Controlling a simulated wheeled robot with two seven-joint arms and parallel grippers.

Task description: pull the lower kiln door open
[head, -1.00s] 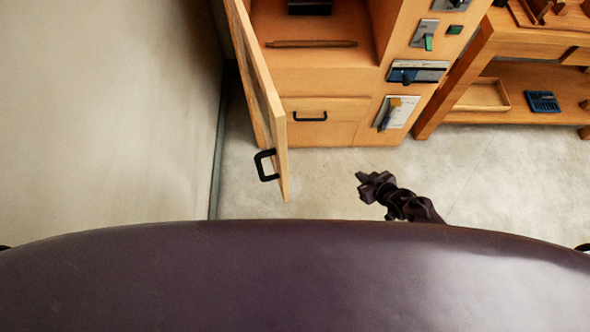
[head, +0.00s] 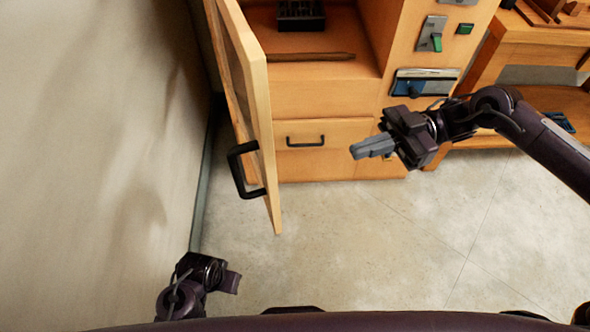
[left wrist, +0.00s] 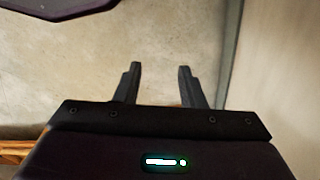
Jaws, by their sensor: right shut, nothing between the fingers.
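The wooden kiln cabinet (head: 320,95) stands ahead with a tall door (head: 250,90) swung wide open on its left side. That door has a black handle (head: 240,170) on its outer face. Below the open compartment is a closed wooden front (head: 330,160) with a small black handle (head: 305,141). I cannot tell which of the two is the lower kiln door. My right gripper (head: 357,151) is shut and empty, in front of the cabinet, right of the open door and apart from both handles. My left gripper (left wrist: 158,75) is open and empty; its arm shows low left in the head view.
A plain wall (head: 90,130) runs close along the left of the open door. A wooden bench (head: 530,50) stands at the right. A switch panel (head: 432,35) is on the cabinet's right front. The floor (head: 370,240) ahead is clear.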

